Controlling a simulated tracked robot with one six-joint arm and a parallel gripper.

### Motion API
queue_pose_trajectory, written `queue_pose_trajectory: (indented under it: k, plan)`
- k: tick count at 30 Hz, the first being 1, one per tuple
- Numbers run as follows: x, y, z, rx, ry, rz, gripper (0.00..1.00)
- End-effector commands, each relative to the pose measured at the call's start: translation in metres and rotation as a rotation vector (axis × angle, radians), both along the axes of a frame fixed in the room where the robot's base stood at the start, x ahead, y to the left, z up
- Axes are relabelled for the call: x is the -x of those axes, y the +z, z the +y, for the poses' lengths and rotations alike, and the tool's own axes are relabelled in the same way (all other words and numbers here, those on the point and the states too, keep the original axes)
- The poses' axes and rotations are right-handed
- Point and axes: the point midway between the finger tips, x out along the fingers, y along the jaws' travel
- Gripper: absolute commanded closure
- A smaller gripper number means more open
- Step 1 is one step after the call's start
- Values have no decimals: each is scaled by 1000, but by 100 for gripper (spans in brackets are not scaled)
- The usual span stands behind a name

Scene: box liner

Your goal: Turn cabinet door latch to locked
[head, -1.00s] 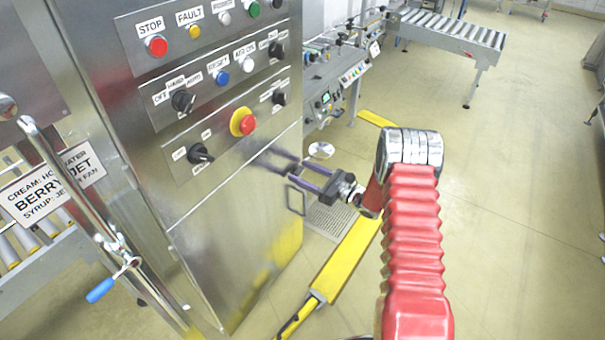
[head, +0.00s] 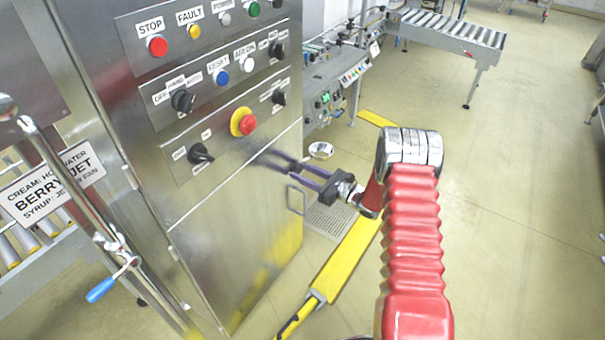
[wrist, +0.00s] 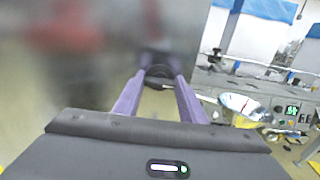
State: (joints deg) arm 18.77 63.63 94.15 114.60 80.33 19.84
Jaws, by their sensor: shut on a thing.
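The steel cabinet door (head: 225,235) is below the control panels in the head view. My gripper (head: 289,168) reaches in from the right, with its purple fingers up against the door face. In the wrist view my gripper (wrist: 161,82) is shut on a small dark, rounded latch (wrist: 159,69) that shows between and beyond the fingertips. The latch is hidden by the fingers in the head view, and which way it is turned cannot be told. The door's brushed metal reflects the fingers.
The panels above carry several knobs and buttons, with a red emergency stop (head: 248,124) nearest. A yellow floor bar (head: 345,258) runs below my arm. Open floor is at right.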

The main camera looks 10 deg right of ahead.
Motion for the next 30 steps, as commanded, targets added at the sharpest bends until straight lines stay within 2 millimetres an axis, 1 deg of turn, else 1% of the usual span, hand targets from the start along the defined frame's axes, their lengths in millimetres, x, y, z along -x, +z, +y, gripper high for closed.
queue_pose_trajectory:
  k: [8,14,30]
  plan:
    - [1,0,0,45,2,-46,85]
    - [1,0,0,125,2,-126,85]
    - [2,-1,1,469,2,-469,85]
